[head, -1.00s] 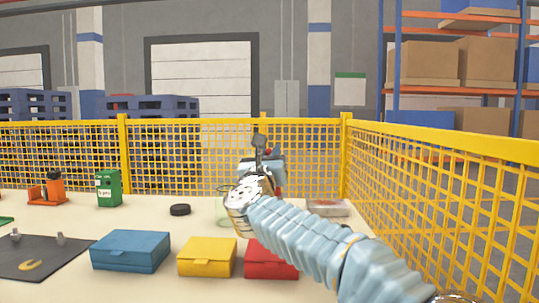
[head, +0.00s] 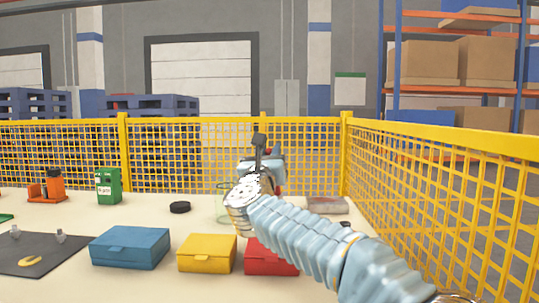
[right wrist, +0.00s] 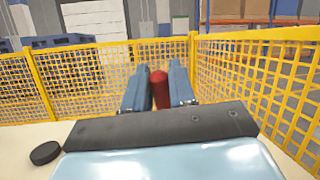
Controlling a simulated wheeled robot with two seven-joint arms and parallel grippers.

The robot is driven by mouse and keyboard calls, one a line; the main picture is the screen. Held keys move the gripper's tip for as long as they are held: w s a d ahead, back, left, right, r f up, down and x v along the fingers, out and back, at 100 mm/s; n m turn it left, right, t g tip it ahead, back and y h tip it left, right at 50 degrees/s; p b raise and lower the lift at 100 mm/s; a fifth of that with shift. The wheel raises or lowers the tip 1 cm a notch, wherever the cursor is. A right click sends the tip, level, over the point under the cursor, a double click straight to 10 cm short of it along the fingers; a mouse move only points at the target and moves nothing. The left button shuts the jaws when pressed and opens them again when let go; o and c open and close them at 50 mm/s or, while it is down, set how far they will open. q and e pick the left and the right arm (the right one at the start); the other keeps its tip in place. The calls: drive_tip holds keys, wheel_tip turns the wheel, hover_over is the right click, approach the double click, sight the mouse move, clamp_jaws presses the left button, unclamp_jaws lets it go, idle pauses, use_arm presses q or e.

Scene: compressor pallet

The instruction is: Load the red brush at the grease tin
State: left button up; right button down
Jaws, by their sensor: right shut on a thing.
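My right gripper (head: 264,165) is raised above the back of the table, right of centre. It is shut on the red brush; in the right wrist view a red rounded part of the brush (right wrist: 159,89) shows between the two fingers. The fingers and wrist hide most of the brush in the head view. A pale, low object with a reddish top (head: 326,205) lies at the table's back right, beside my arm; I cannot tell whether it is the grease tin. A black round, flat thing (head: 180,207) lies left of the gripper. My left gripper is not in view.
Blue (head: 130,247), yellow (head: 207,254) and red (head: 270,258) boxes line the front. A clear greenish container (head: 222,204) is partly behind my wrist. A green canister (head: 109,186), an orange item (head: 47,188) and a dark mat (head: 38,254) are left. Yellow fencing (head: 190,155) encloses the table.

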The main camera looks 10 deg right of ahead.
drive_tip(key=shift+f+b, duration=0.45)
drive_tip(key=shift+b, duration=0.15)
idle(1.6)
drive_tip(key=shift+r+p, duration=2.6)
drive_tip(key=shift+r, duration=1.1)
drive_tip(key=shift+f, duration=0.1)
wheel_tip(320, 180, down, 7)
drive_tip(key=b, duration=0.5)
drive_tip(key=shift+f, duration=0.1)
drive_tip(key=shift+r, duration=0.2)
